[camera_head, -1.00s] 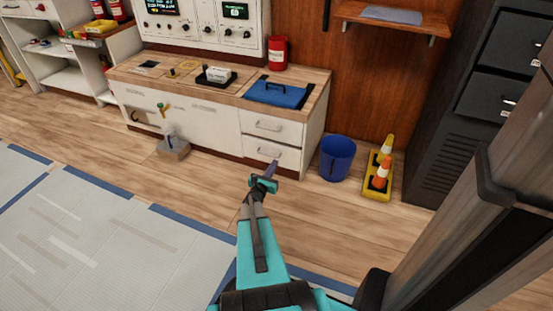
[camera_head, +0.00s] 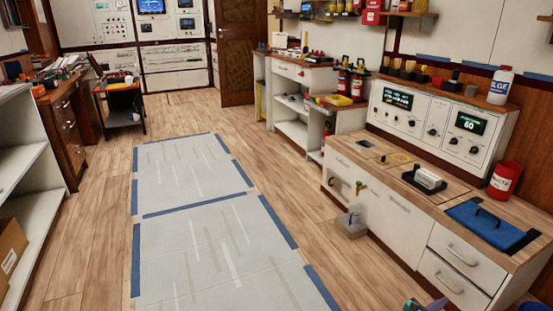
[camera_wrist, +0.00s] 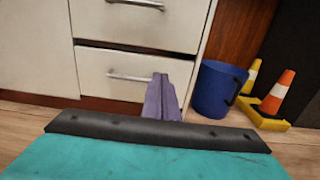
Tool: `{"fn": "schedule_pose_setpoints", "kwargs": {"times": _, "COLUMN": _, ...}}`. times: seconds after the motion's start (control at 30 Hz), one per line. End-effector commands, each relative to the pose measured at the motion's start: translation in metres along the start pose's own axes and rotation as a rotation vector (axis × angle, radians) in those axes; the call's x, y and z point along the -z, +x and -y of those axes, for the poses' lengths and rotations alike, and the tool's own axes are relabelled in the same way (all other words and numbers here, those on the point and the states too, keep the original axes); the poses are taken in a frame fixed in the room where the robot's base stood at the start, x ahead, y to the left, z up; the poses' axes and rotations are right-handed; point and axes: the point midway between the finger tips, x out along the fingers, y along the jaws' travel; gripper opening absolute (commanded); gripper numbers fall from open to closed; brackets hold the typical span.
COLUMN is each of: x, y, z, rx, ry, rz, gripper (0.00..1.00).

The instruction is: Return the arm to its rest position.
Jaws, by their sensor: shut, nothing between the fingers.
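My gripper (camera_wrist: 161,88) shows in the wrist view as purple fingers held together with nothing between them. It points toward the white drawers (camera_wrist: 138,72) of the counter and appears apart from them. In the head view only a small teal and purple end of my gripper (camera_head: 428,304) shows at the bottom edge, right of centre, in front of the drawers (camera_head: 457,268). The rest of my arm is out of the head view.
A blue bin (camera_wrist: 216,90) and a yellow stand with cones (camera_wrist: 270,108) are right of my gripper in the wrist view. The counter holds a blue case (camera_head: 485,226) and a red canister (camera_head: 505,179). Grey floor mats (camera_head: 190,180) lie clear to the left.

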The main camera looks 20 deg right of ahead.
Motion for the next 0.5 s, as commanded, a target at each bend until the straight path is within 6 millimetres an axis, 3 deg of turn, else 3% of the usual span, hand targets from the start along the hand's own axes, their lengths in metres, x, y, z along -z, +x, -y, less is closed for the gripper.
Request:
{"fn": "schedule_pose_setpoints", "kwargs": {"times": 0.27, "x": -0.031, "y": -0.028, "z": -0.055, "rx": -0.083, "ry": -0.002, "rz": -0.003, "gripper": 0.00}}
{"fn": "schedule_pose_setpoints", "kwargs": {"times": 0.5, "x": -0.066, "y": -0.077, "z": -0.121, "rx": -0.191, "ry": -0.004, "rz": -0.013, "gripper": 0.00}}
